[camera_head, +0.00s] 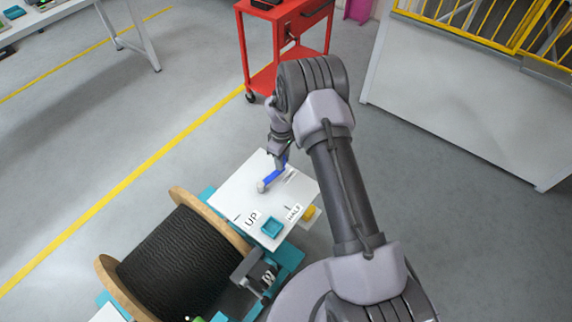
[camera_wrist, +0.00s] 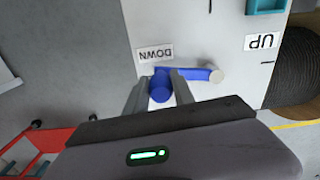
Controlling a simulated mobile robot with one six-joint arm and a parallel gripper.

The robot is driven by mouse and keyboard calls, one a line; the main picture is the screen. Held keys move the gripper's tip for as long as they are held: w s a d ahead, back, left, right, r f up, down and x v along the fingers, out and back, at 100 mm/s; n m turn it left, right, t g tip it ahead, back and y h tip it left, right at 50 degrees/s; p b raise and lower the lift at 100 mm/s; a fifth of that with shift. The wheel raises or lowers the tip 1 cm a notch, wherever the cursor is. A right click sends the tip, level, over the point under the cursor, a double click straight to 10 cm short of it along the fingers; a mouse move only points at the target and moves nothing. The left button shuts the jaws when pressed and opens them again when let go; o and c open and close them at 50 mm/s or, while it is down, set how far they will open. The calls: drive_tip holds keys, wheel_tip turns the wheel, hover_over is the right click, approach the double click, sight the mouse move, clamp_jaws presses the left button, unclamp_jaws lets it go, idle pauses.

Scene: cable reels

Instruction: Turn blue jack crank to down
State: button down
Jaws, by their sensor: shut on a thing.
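The blue jack crank (camera_head: 273,178) lies on a white panel (camera_head: 236,194). In the wrist view the crank (camera_wrist: 197,74) has its pale hub at the right, and its arm runs left to an upright round knob. My gripper (camera_wrist: 160,95) is shut on that knob, with one finger on each side. In the head view my gripper (camera_head: 281,154) is at the crank's far end, partly hidden by my wrist. The DOWN label (camera_wrist: 155,54) is right beside the knob. The UP label (camera_wrist: 262,41) and the HALF label (camera_head: 294,213) are on the same panel.
A black cable reel (camera_head: 178,260) with wooden flanges stands beside the panel. A teal tray (camera_head: 271,227) sits on the panel near HALF. A red cart (camera_head: 262,55) stands behind. Open grey floor lies to the left, crossed by a yellow line.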

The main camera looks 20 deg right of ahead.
drive_tip(key=shift+w+a+n, duration=0.25)
drive_tip(key=shift+w+n, duration=0.2)
drive_tip(key=shift+n, duration=0.1)
drive_tip(key=shift+w+a+n, duration=0.2)
drive_tip(key=shift+w+n, duration=0.2)
drive_tip(key=shift+n, duration=0.15)
drive_tip(key=shift+r, duration=0.1)
drive_tip(key=c, duration=1.1)
unclamp_jaws()
drive_tip(key=shift+o, duration=0.2)
wheel_tip(320, 180, up, 17)
drive_tip(key=p, duration=0.5)
drive_tip(key=shift+r+p, duration=0.15)
drive_tip(key=shift+p, duration=0.2)
